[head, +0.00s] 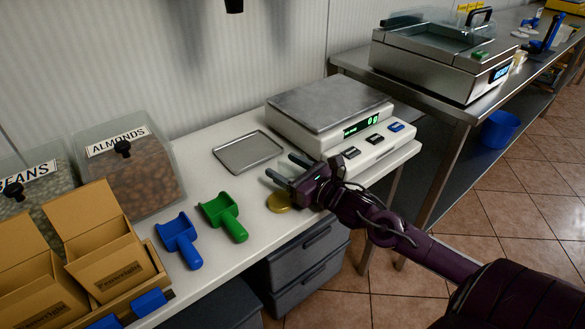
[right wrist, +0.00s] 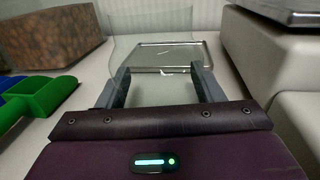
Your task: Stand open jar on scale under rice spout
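A clear glass jar (right wrist: 150,24), see-through and faint, stands between the fingers of my right gripper in the right wrist view. Its sides meet both fingers; I see no lid on it. The right gripper (head: 287,169) is just in front of the scale, over the counter's front part; in the head view the glass hardly shows. The white scale (head: 375,140) has a bare grey steel plate and a lit green display. A dark spout end (head: 233,5) shows at the top edge of the head view; the rest is cut off. My left gripper is out of view.
A gold lid-like disc (head: 278,203) lies below my right gripper. An empty metal tray (head: 249,152) is left of the scale. Green (head: 224,215) and blue (head: 179,240) scoops, an almond bin (head: 130,173) and cardboard boxes (head: 112,262) stand further left.

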